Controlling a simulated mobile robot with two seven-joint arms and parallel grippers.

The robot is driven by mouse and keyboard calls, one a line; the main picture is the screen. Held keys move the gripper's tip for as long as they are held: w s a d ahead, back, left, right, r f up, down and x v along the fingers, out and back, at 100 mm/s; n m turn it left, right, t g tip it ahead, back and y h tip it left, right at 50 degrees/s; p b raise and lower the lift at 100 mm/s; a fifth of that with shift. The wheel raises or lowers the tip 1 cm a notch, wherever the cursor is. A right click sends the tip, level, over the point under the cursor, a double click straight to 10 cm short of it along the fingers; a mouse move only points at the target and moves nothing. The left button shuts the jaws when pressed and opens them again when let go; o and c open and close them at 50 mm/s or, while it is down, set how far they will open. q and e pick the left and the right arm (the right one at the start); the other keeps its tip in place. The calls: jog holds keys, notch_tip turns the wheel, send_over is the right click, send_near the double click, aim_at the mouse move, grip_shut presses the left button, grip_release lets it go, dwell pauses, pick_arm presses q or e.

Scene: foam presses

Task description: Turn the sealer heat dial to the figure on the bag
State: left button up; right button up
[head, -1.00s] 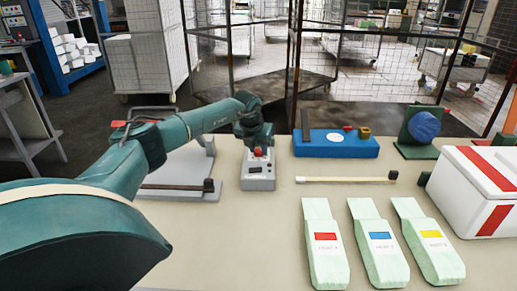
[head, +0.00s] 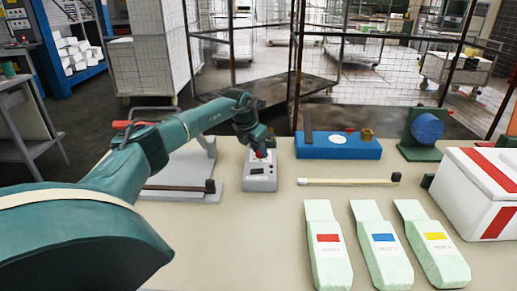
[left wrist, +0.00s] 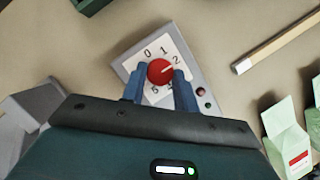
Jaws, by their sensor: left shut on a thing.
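The heat dial is a red knob (left wrist: 158,72) on a grey control box (head: 260,182) with a pale face. My left gripper (left wrist: 159,80) is shut on the knob, one blue finger on each side; in the head view it reaches down over the box. In the left wrist view the knob's white mark points close to the 2. The figures 0, 1, 2 and 5 show; others are covered. Three pale green bags lie at the front right, with red (head: 328,238), blue (head: 383,238) and yellow (head: 436,236) labels. The print under the labels is too small to read surely.
A grey press frame (head: 197,170) stands left of the box. A blue block (head: 345,150) and a green stand with a blue disc (head: 427,127) are behind. A pale bar (head: 345,182) lies right of the box. A red-striped white box (head: 460,180) is far right.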

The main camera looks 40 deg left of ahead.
pick_arm(q)
jog(key=o, duration=1)
jog(key=b+v, duration=0.1)
jog(key=v, duration=1.2)
jog(key=shift+r, duration=0.1)
